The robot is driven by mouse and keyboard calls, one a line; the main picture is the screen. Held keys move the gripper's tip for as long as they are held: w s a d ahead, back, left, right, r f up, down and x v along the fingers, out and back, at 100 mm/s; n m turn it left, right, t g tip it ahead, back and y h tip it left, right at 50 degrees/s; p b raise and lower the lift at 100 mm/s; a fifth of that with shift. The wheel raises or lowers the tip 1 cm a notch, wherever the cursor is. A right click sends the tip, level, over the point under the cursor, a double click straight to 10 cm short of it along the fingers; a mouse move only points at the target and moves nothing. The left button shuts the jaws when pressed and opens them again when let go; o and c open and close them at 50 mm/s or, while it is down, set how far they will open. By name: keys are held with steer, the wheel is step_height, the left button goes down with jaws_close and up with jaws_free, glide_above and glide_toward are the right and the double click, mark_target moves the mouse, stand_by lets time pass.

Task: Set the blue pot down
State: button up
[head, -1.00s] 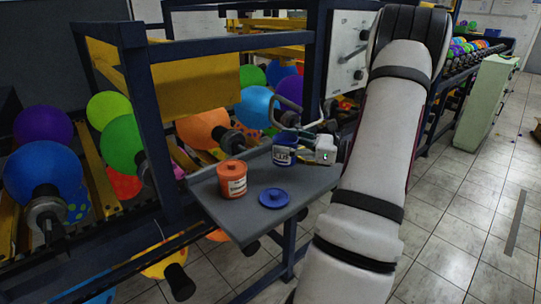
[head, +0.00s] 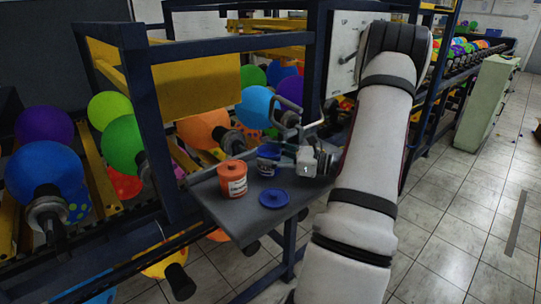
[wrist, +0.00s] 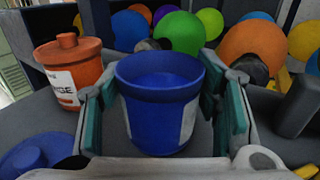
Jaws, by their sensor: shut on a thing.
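The blue pot (head: 268,158) is at the back of the small grey shelf (head: 238,216), open at the top with a pale label. In the wrist view the blue pot (wrist: 158,100) sits between the teal-padded fingers of my gripper (wrist: 165,112), which is shut on it. In the head view my gripper (head: 290,158) reaches in from the right. The pot appears slightly tilted in the head view, and its base is hard to make out, so I cannot tell whether it touches the shelf. A blue lid (head: 274,198) lies flat on the shelf in front.
An orange pot (head: 233,180) with its lid on stands left of the blue pot. A bare strip of shelf lies in front, around the blue lid.

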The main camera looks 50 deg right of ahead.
steer(key=shift+f, duration=0.15)
steer(key=o, duration=1.3)
steer(key=shift+s+d+r, duration=0.1)
steer(key=shift+s+r, duration=0.1)
steer(key=shift+s, duration=0.15)
steer(key=v, duration=1.1)
steer(key=shift+s, duration=0.15)
